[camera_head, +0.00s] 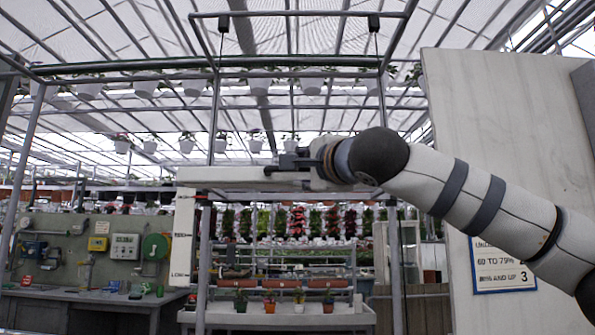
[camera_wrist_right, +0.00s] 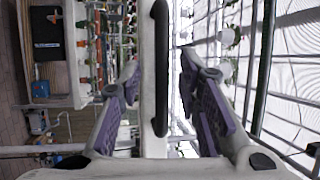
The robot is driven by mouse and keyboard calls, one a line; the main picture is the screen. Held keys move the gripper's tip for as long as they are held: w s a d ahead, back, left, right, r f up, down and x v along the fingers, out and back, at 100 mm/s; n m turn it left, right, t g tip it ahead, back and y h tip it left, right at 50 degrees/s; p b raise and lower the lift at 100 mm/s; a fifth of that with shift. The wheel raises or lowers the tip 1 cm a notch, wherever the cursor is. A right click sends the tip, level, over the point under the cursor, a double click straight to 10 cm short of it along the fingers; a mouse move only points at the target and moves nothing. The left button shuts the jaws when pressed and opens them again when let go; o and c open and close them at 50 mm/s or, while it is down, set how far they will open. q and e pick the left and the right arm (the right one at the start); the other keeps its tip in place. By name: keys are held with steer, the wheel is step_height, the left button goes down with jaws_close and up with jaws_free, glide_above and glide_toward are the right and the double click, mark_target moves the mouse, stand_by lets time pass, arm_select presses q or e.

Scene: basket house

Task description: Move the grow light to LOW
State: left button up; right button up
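A long white horizontal bar, which looks like the grow light (camera_head: 225,174), spans the middle of the head view. In the right wrist view the bar (camera_wrist_right: 149,25) runs upright through the centre, with a black handle (camera_wrist_right: 160,75) on it. A white vertical scale (camera_head: 183,225) stands at the bar's left end; LOW is readable near its bottom, well below the bar. My right gripper (camera_head: 285,170) is at the bar's right part. Its fingers (camera_wrist_right: 158,68) are spread on both sides of the bar and handle, with a gap visible on the right. My left gripper is out of view.
A metal frame (camera_head: 211,130) surrounds the bar. Below it is a bench (camera_head: 285,318) with small potted plants (camera_head: 270,302). A workbench (camera_head: 95,300) with wall devices is at left. A pale panel with a sign (camera_head: 502,265) stands at right.

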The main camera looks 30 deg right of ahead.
steer(key=shift+x, duration=1.05)
steer(key=shift+r, duration=0.1)
jaws_close()
